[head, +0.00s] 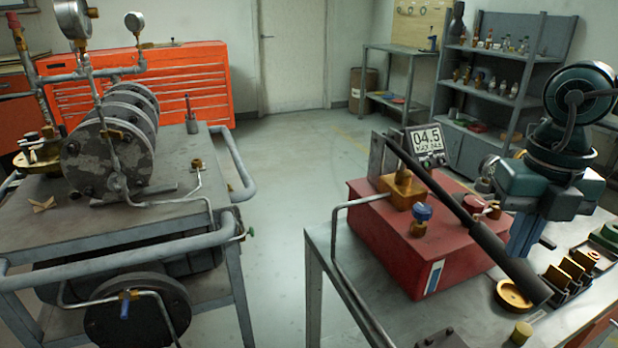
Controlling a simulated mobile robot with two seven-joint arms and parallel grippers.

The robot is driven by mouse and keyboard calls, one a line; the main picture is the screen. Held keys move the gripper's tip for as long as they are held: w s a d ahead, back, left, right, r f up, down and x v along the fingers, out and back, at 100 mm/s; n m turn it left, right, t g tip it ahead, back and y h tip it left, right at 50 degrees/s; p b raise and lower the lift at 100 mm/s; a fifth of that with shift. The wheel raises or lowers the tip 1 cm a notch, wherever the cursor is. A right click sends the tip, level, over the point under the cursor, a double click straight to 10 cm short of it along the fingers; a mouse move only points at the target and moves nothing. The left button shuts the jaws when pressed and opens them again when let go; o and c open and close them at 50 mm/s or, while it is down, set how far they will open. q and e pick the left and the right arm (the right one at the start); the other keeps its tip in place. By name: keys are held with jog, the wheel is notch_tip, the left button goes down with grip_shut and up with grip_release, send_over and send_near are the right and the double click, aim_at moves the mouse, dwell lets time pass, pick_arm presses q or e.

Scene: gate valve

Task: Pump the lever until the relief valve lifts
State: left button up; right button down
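The red pump box (405,240) sits on the right bench. Its long black lever (440,190) slopes down from the upper left to a thick dark grip at the lower right. A brass block (403,188) and a blue knob (422,212) are on the box. My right gripper (523,238) points down close to the lever's grip; its fingertips are partly hidden and contact is unclear. My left gripper is out of view. I cannot tell which fitting is the relief valve.
A grey flanged vessel (110,150) with gauges (74,18) stands on the left cart (170,215). Brass parts, including a round dish (514,296), lie near the lever's lower end. Open floor (290,180) separates cart and bench.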

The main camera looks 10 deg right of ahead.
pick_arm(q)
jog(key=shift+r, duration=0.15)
pick_arm(e)
jog(key=shift+r, duration=0.15)
pick_arm(q)
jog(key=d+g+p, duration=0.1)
jog(key=p, duration=0.3)
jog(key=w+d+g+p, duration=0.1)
jog(key=p, duration=0.3)
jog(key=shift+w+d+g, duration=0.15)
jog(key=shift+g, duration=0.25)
pick_arm(e)
notch_tip(320, 180, up, 13)
jog(key=shift+f, duration=0.2)
